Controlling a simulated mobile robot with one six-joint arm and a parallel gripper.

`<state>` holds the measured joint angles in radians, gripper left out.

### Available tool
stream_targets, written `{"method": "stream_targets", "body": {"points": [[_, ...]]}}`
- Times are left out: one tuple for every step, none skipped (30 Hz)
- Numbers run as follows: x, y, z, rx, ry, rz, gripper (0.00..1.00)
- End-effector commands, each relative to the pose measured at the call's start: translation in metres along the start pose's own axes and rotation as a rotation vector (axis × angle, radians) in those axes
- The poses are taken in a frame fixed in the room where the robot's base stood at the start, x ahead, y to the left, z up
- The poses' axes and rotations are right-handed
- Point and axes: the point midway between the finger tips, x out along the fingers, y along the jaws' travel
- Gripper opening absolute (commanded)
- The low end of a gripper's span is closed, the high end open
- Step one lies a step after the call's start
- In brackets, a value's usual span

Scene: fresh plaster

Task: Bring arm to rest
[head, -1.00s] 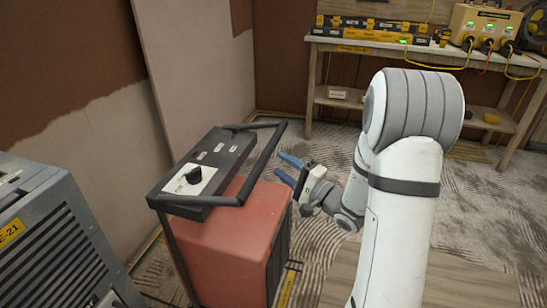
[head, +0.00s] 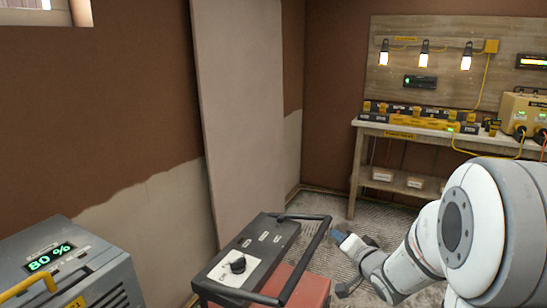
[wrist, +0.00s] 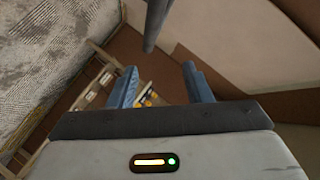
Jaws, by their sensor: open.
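My white arm reaches in from the lower right of the head view. My gripper (head: 338,237) is just right of the black handle bar of the red machine, partly hidden behind it. In the wrist view my gripper (wrist: 160,85) shows two blue fingers spread apart with nothing between them. A dark bar (wrist: 155,22), likely the machine's handle, crosses the top of the wrist view beyond the fingers. The red machine (head: 308,288) has a black top panel (head: 262,245) with a dial on a white plate.
A grey unit (head: 75,262) reading 80 % stands at the lower left. A pale board (head: 243,120) leans on the half-plastered wall. A workbench (head: 400,130) with chargers and yellow cables stands at the back right. Textured floor is open between the machine and the bench.

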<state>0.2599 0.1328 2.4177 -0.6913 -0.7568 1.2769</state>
Motion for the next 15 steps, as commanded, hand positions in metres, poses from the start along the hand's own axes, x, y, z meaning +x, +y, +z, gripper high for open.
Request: {"method": "stream_targets", "body": {"points": [[-0.015, -0.018, -0.016, -0.068, 0.008, 0.070, 0.45], [-0.022, -0.020, -0.020, -0.107, 0.007, 0.118, 0.45], [-0.032, -0.023, -0.025, -0.156, 0.000, 0.181, 0.45], [-0.040, -0.025, -0.028, -0.191, -0.010, 0.227, 0.45], [-0.049, -0.028, -0.031, -0.223, -0.022, 0.272, 0.45], [-0.062, -0.032, -0.034, -0.265, -0.045, 0.329, 0.45], [-0.071, -0.035, -0.035, -0.295, -0.065, 0.369, 0.45], [-0.082, -0.038, -0.036, -0.323, -0.089, 0.408, 0.45], [-0.096, -0.043, -0.036, -0.358, -0.127, 0.456, 0.45], [-0.107, -0.047, -0.035, -0.382, -0.159, 0.489, 0.45], [-0.118, -0.050, -0.034, -0.405, -0.194, 0.520, 0.45], [-0.134, -0.056, -0.031, -0.435, -0.247, 0.557, 0.45], [-0.147, -0.061, -0.028, -0.458, -0.290, 0.580, 0.45], [-0.159, -0.066, -0.025, -0.477, -0.334, 0.600, 0.45], [-0.176, -0.073, -0.020, -0.503, -0.398, 0.621, 0.45]]}}
